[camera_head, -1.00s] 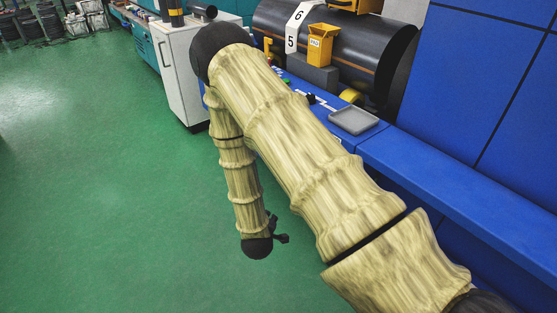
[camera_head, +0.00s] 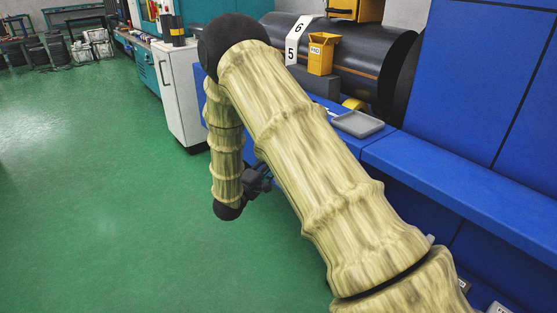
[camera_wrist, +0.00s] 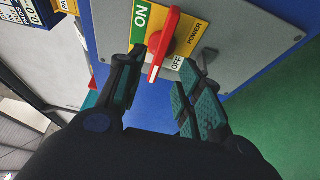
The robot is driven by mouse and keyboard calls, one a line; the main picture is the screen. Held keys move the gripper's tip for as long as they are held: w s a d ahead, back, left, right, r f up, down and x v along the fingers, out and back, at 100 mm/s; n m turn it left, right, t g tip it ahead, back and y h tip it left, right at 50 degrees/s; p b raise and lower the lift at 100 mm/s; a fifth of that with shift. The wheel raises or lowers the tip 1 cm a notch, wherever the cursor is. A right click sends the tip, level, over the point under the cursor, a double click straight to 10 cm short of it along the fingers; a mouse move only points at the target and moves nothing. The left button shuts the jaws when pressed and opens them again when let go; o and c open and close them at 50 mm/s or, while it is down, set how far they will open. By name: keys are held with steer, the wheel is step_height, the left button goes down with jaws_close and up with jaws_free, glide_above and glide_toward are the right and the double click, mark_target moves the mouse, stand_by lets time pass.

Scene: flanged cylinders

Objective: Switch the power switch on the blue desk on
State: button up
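In the wrist view a red power switch lever (camera_wrist: 163,45) sits on a yellow plate (camera_wrist: 193,36) marked ON, OFF and POWER. The plate is on a grey panel (camera_wrist: 245,50) with blue around it. The lever's free end points down in the picture, beside the OFF label; the ON label is to its upper left. My gripper (camera_wrist: 162,62) is open, its dark fingers either side of the lever's lower part; contact cannot be told. In the head view my gripper (camera_head: 258,180) is partly hidden by my arm, beside the blue desk (camera_head: 430,170). The switch is hidden there.
On the desk are a grey tray (camera_head: 358,123), a yellow box (camera_head: 321,54) and a large dark cylinder (camera_head: 375,62). A white cabinet (camera_head: 181,90) stands beyond my arm. The green floor (camera_head: 110,210) to the left is clear.

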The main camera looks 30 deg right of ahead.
steer(key=b+x, duration=0.1)
steer(key=x, duration=0.6)
steer(key=shift+w+d, duration=0.15)
steer(key=shift+d, duration=0.1)
steer(key=shift+f, duration=0.1)
jaws_close()
